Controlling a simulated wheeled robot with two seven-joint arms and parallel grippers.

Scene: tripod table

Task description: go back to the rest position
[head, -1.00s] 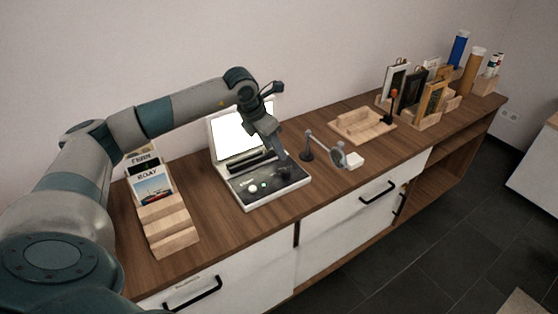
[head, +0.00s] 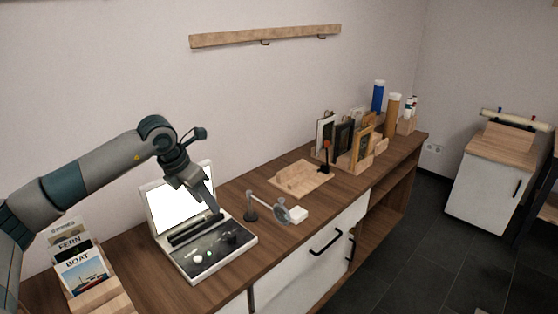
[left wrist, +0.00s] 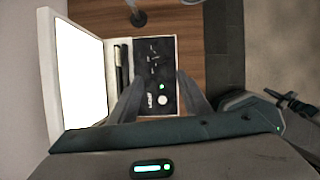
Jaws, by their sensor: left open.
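My left arm comes in from the left in the head view. Its gripper (head: 214,208) points down above an open white case (head: 206,277) with a lit white panel in its raised lid. In the left wrist view the two fingers of the left gripper (left wrist: 160,88) are spread apart, with nothing held between them. The case's dark panel, with a green light and a round white knob, shows beyond and between the fingers. Whether the fingertips touch the case cannot be told. My right gripper is not in view.
The case stands on a wooden sideboard (head: 240,200). Left of it is a card rack (head: 100,292). To its right are a small stand with a lens (head: 282,212), a wooden tray (head: 303,178) and framed pictures (head: 362,145). Dark floor lies to the right.

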